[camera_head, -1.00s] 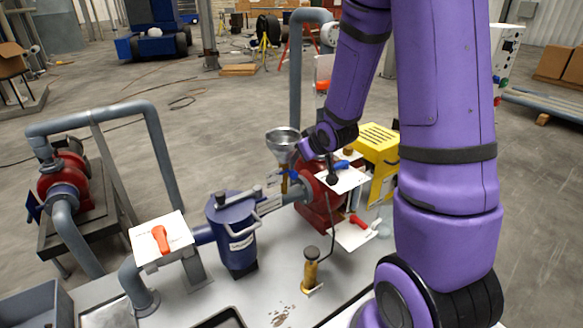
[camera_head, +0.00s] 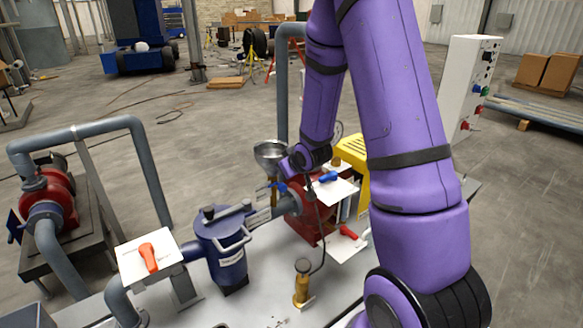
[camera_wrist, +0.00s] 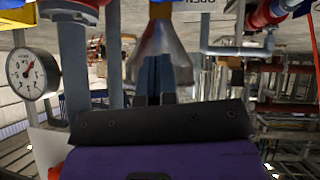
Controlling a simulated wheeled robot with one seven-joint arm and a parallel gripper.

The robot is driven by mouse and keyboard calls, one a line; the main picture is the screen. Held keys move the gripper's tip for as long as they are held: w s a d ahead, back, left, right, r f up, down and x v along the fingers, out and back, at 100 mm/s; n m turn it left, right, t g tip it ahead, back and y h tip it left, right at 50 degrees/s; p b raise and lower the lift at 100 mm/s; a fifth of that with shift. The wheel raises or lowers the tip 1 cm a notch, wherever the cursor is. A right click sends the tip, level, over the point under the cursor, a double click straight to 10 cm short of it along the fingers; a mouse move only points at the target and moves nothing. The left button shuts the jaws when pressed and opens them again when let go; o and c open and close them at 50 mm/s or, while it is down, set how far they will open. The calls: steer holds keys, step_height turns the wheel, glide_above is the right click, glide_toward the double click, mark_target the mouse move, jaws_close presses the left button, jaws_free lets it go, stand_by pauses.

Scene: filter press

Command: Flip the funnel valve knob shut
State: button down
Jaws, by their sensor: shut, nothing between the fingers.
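A small blue knob (camera_head: 280,187) shows on the stem just below the funnel, partly crowded by my wrist. In the wrist view the funnel (camera_wrist: 178,62) appears upside down, with brass at its narrow end, and a sliver of blue and an inverted "OPEN" label sit at the top edge. My gripper (camera_wrist: 158,62) is shut and empty, its dark blue fingers overlapping the funnel's cone in the picture. I cannot tell whether they touch it. The knob's full angle is not clear.
A blue filter vessel (camera_head: 222,252) and a white plate with an orange handle (camera_head: 148,257) stand left of the pump. A blue-handled plate (camera_head: 335,188) and a red handle (camera_head: 349,232) sit right. A round gauge (camera_wrist: 32,74) and grey pipe are close by in the wrist view.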

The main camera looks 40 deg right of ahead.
mark_target(283, 191)
steer(key=w+d+f, duration=0.1)
steer(key=w+f, duration=0.2)
steer(key=f, duration=0.4)
steer(key=shift+w, duration=0.25)
steer(key=shift+f, duration=0.1)
steer(key=shift+f, duration=1.7)
steer(key=shift+s, duration=0.1)
